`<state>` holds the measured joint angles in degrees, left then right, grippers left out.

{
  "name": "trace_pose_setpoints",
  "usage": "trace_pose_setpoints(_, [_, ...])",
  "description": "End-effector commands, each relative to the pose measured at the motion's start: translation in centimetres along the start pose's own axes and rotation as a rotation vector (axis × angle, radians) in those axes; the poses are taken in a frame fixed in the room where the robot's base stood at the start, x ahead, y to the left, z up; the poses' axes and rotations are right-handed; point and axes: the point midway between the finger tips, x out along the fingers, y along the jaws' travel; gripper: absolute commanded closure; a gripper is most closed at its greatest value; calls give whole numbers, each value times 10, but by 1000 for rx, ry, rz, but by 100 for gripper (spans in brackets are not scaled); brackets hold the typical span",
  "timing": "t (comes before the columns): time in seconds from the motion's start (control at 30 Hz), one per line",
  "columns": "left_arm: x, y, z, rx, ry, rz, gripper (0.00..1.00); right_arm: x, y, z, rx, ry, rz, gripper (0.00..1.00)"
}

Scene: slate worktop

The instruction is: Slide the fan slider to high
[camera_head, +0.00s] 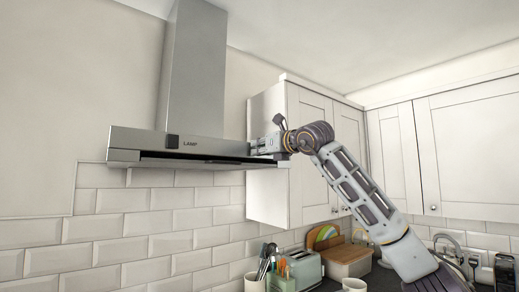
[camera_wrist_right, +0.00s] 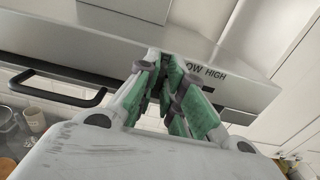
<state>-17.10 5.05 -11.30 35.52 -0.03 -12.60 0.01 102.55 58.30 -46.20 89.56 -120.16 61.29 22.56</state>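The steel range hood (camera_head: 225,147) hangs on the tiled wall, with a "LAMP" label and a small dark control on its front. Its front panel (camera_wrist_right: 235,95) fills the upper part of the right wrist view, with "LOW" and "HIGH" printed on it. My right gripper (camera_head: 266,145) is at the right end of the hood front. In the wrist view its green-padded fingers (camera_wrist_right: 166,72) converge, tips close together, just left of the "LOW" print and partly covering it. The fan slider cannot be made out; the fingers hide that spot. My left gripper is not in view.
White wall cupboards (camera_head: 310,115) stand close right of the hood. A black bar handle (camera_wrist_right: 55,97) shows at left in the wrist view. Below are a green toaster (camera_head: 304,267), a utensil pot (camera_head: 268,265) and a bread box (camera_head: 347,261) on the worktop.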

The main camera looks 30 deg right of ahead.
Motion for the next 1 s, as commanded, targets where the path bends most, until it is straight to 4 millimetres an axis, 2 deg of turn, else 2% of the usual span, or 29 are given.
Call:
trace_pose_setpoints(0.37, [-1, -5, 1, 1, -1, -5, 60, 0, -4, 0, 2, 0, -1, 100])
trace_pose_setpoints(0.47, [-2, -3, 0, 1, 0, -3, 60, 0, -14, 0, 3, 1, -2, 100])
trace_pose_setpoints(0.8, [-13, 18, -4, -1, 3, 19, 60, 0, -67, 2, 2, 0, -2, 100])
trace_pose_setpoints(1.0, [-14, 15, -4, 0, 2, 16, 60, -1, -76, 1, -1, -2, -3, 100])
